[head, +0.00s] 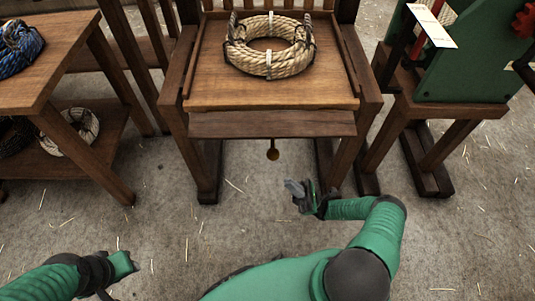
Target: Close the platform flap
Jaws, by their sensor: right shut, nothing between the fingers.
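The platform flap (272,124) is a long brown board along the front edge of the wooden platform (215,85). It sits below the level of the platform top and appears to slope down toward me. My right gripper (292,188) is shut and empty, below and slightly right of the knob, touching neither knob nor flap. My left arm comes in at the lower left, and its end (122,263) is far from the flap. Its fingers cannot be made out.
A coil of tan rope (269,45) lies on the platform. A wooden table (60,62) with blue rope (20,48) stands at left, with more coils on its lower shelf. A green machine (465,60) on a wooden stand is at right. The straw-strewn floor in front is clear.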

